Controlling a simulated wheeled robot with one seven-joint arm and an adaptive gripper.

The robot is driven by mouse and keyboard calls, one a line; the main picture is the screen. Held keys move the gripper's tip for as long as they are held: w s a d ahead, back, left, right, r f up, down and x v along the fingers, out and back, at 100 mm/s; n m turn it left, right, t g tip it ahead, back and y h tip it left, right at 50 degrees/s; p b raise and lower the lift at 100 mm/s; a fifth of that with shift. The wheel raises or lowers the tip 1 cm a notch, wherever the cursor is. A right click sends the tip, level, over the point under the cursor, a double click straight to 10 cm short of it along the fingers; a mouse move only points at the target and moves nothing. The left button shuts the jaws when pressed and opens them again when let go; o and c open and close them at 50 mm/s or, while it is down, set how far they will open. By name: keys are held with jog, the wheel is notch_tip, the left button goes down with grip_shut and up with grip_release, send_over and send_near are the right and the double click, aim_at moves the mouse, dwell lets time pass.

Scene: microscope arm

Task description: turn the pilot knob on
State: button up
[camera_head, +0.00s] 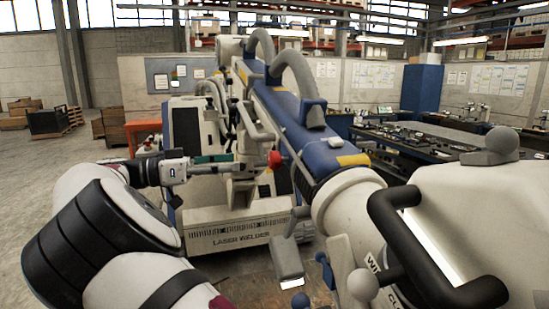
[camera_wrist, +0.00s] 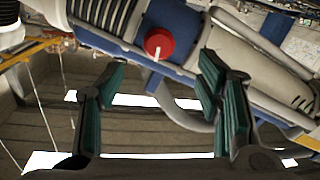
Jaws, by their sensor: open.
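A red round knob (camera_head: 275,159) sits on the side of the blue and white microscope arm (camera_head: 290,115), near the middle of the head view. I cannot read a label on it. In the wrist view the red knob (camera_wrist: 159,43) shows whole, with a thin pale mark at its lower edge. My gripper (camera_head: 232,163) reaches in from the left, level with the knob and apart from it. In the wrist view my gripper (camera_wrist: 162,66) has its two green-padded fingers spread wide with nothing between them. The knob appears beyond the fingertips, in line with the gap.
A white handle (camera_head: 255,125) hangs by the arm, close to my gripper. A grey curved bar (camera_wrist: 185,115) runs below the knob in the wrist view. The laser welder cabinet (camera_head: 245,228) stands behind. A black handle (camera_head: 425,255) is at front right. Open floor lies at left.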

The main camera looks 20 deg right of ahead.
aim_at(269, 161)
jog(key=d+p, duration=0.1)
jog(key=d, duration=0.3)
jog(key=d+p, duration=0.2)
jog(key=d, duration=0.3)
jog(key=shift+s+d+r, duration=0.1)
jog(key=shift+s+d, duration=0.1)
jog(key=shift+d, duration=0.05)
jog(key=shift+w+d, duration=0.15)
jog(key=shift+d, duration=0.7)
jog(key=c, duration=1.2)
